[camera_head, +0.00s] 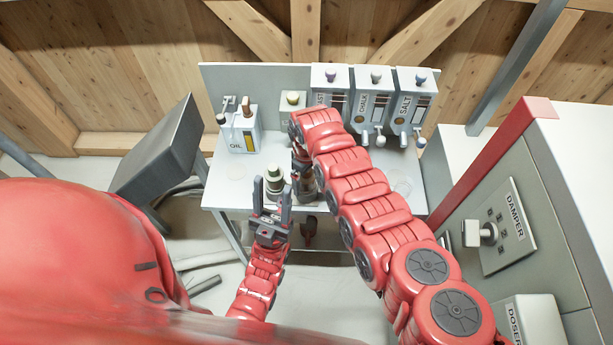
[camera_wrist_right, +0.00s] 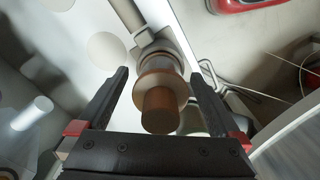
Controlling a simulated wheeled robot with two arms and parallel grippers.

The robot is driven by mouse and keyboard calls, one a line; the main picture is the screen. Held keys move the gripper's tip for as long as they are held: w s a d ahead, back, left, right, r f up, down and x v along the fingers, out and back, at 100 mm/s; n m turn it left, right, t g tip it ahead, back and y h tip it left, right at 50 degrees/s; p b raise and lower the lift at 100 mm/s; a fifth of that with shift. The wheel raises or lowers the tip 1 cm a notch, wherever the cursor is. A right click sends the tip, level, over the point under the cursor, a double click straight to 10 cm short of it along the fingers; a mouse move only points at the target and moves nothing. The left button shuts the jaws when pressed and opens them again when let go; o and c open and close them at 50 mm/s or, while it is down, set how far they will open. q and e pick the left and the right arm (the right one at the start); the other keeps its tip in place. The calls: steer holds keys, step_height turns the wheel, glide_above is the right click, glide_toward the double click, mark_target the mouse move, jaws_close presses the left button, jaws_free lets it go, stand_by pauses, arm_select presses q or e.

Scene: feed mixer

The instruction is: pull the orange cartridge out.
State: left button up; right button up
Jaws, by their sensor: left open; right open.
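My right gripper (camera_wrist_right: 161,80) is open, with one dark finger on each side of the cartridge and visible gaps between. In the head view my right arm reaches over the table and mostly hides this gripper and the cartridge. My left gripper (camera_head: 272,200) is open and empty, pointing at the table's front edge. A pale green-topped cartridge (camera_head: 273,178) stands upright just beyond it.
The white table (camera_head: 227,190) carries an OIL unit (camera_head: 241,132) at left and CHALK (camera_head: 371,95) and SALT (camera_head: 411,100) dispensers at the back right. A grey cabinet with a DAMPER panel (camera_head: 511,230) stands at right. A dark box (camera_head: 158,150) is left of the table.

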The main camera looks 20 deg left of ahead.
jaws_close()
stand_by(0.8)
